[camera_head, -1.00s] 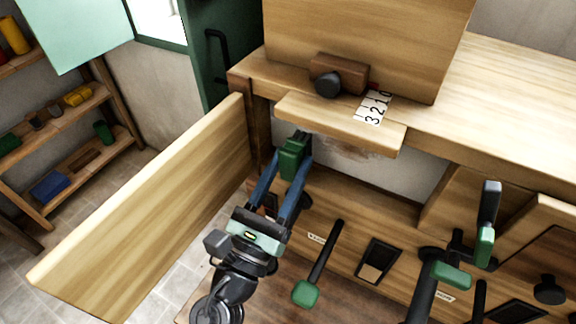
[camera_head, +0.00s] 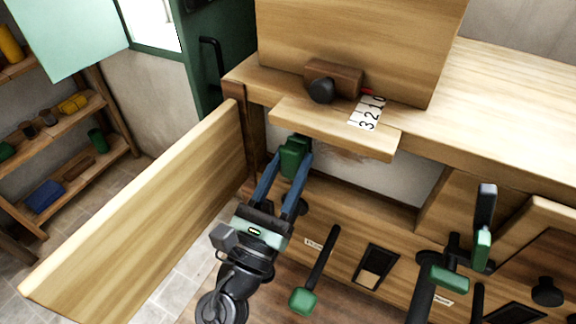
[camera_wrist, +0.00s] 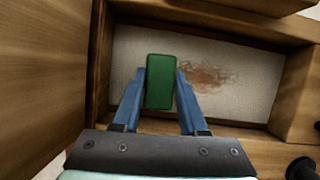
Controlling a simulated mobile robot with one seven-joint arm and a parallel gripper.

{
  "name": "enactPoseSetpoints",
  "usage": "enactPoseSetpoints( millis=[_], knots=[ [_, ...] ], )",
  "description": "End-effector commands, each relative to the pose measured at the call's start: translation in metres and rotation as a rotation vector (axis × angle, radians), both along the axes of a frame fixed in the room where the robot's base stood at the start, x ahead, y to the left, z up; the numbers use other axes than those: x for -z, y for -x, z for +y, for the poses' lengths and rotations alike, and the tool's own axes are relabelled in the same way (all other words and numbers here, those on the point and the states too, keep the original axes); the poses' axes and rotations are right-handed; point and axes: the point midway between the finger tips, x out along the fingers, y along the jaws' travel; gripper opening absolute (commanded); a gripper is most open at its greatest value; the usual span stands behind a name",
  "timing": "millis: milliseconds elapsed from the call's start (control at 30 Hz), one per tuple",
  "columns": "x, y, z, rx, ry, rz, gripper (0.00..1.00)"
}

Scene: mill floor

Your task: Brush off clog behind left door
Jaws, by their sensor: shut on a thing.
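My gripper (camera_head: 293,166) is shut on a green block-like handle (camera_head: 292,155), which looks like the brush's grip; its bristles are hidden. In the wrist view the green handle (camera_wrist: 160,82) sits between my blue fingers in front of a pale panel in a wooden frame. A brown smudge, the clog (camera_wrist: 212,77), shows on that panel just right of the handle. Whether the brush touches the panel I cannot tell. The left door (camera_head: 140,215) stands swung open, to the left of my arm.
A wooden ledge (camera_head: 335,128) with a number scale (camera_head: 367,112) juts out above the opening. Levers with green knobs, one of them a lever (camera_head: 303,300), stand right of my arm. A shelf (camera_head: 75,160) is at far left.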

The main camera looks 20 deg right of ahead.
Motion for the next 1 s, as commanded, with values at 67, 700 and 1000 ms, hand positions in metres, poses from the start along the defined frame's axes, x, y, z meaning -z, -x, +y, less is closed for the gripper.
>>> enactPoseSetpoints(
  millis=[67, 700, 1000],
  knots=[
    [0.0, -0.001, -0.002, 0.001, 0.0, 0.0, 0.0],
    [-0.001, 0.026, -0.021, 0.001, 0.0, 0.0, 0.0],
    [0.0, 0.038, -0.031, 0.002, 0.002, 0.002, 0.0]
  ],
)
